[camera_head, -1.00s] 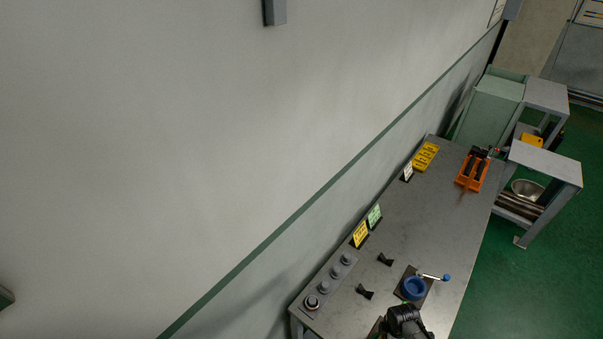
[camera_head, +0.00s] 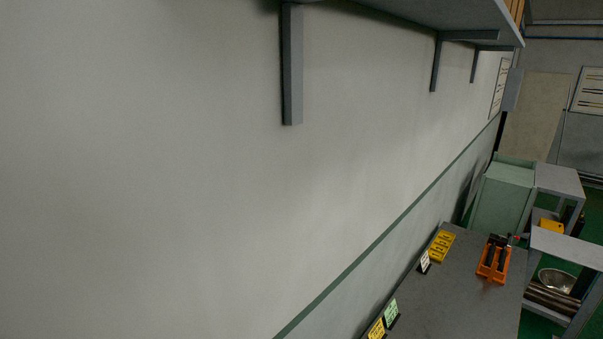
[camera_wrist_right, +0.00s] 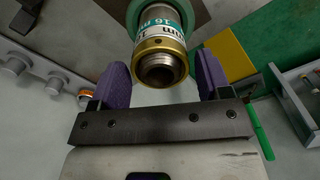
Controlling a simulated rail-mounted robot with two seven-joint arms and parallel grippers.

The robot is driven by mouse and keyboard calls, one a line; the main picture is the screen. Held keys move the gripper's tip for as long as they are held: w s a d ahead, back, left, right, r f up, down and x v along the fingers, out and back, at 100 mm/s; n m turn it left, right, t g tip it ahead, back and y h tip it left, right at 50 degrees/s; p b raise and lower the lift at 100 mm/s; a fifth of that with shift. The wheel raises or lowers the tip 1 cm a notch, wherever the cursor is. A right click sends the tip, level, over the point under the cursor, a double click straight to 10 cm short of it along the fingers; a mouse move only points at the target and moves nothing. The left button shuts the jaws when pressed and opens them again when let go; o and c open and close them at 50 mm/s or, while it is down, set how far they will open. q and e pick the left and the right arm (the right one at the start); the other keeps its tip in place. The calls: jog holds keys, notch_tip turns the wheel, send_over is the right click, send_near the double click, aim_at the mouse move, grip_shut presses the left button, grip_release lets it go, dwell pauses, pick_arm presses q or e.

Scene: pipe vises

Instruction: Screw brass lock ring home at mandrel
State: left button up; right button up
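In the right wrist view, a brass ring (camera_wrist_right: 160,48) with small holes sits around a cylinder with a white and teal band (camera_wrist_right: 155,18) printed "16 mm". A threaded grey metal end (camera_wrist_right: 160,72) sticks out of the ring toward the camera. My right gripper (camera_wrist_right: 162,75) has two purple fingertips, one on each side of this end. They stand apart with visible gaps to the ring, so the gripper is open and holds nothing. My left gripper is not in view. The head view shows neither gripper and no ring.
The right wrist view shows a yellow block (camera_wrist_right: 229,54), a green stick (camera_wrist_right: 262,132) and grey knobs (camera_wrist_right: 15,66). A shelf (camera_head: 440,12) hangs above.

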jog(key=c, duration=0.7)
jog(key=shift+c, duration=0.2)
jog(key=m+p, duration=0.1)
jog(key=m, duration=0.3)
jog(key=shift+r+m, duration=0.1)
jog(key=shift+m, duration=0.3)
jog(key=m+p, duration=0.1)
jog(key=m, duration=0.3)
jog(key=shift+m, duration=0.4)
jog(key=m+p, duration=0.1)
jog(key=m, duration=0.3)
jog(key=shift+m, duration=0.3)
jog(key=m, duration=0.2)
jog(key=shift+m+p, duration=0.3)
jog(key=shift+p, duration=0.05)
jog(key=o, duration=0.4)
grip_shut()
